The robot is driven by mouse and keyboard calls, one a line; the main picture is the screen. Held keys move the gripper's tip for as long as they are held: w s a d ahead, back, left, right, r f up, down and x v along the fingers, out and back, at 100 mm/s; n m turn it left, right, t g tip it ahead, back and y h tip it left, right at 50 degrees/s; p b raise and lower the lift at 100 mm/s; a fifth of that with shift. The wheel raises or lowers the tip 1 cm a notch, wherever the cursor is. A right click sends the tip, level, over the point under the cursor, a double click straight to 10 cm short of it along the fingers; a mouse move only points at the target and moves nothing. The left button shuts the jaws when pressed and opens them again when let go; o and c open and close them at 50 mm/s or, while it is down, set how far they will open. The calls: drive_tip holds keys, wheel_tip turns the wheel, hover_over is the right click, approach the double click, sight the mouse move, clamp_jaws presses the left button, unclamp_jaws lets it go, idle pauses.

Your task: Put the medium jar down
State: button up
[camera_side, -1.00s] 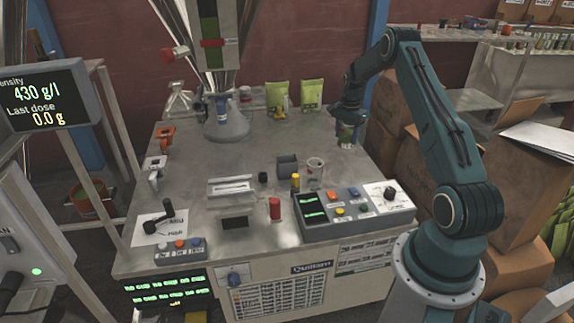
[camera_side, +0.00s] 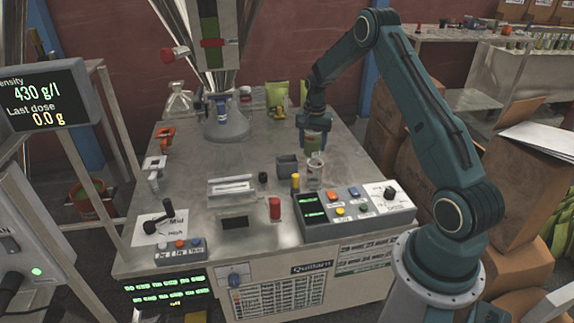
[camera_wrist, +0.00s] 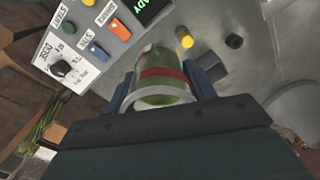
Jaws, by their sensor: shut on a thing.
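The jar in my gripper (camera_side: 313,124), with green contents (camera_side: 314,143), is held upright or nearly so, over the right part of the metal table (camera_side: 262,143). In the wrist view the same green jar (camera_wrist: 162,95) sits between the two blue fingers of my gripper (camera_wrist: 162,88). The gap between the held jar's base and the table cannot be judged.
A control box (camera_side: 352,212) with buttons and a knob lies at the front right.

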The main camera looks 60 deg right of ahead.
drive_tip(key=s+a+r+n, duration=0.1)
drive_tip(key=a+n, duration=0.6)
drive_tip(key=a, duration=0.8)
drive_tip(key=s+a+r+n, duration=0.2)
drive_tip(key=a+n, duration=0.5)
drive_tip(key=a, duration=0.9)
drive_tip(key=shift+s, duration=0.6)
drive_tip(key=shift+r, duration=0.1)
drive_tip(key=w+d+f+m, duration=0.1)
drive_tip(key=w+d+m, duration=0.3)
drive_tip(key=d, duration=0.7)
drive_tip(key=w+d+f+m, duration=0.1)
drive_tip(key=w+d+m, duration=0.1)
drive_tip(key=d+m, duration=0.65)
drive_tip(key=s+d+f+m, duration=0.1)
drive_tip(key=s+d+m, duration=0.2)
drive_tip(key=d, duration=0.9)
drive_tip(key=s+d+f+m, duration=0.1)
drive_tip(key=s+d+m, duration=0.3)
drive_tip(key=d, duration=0.9)
drive_tip(key=shift+s+f, duration=0.4)
drive_tip(key=shift+s, duration=0.15)
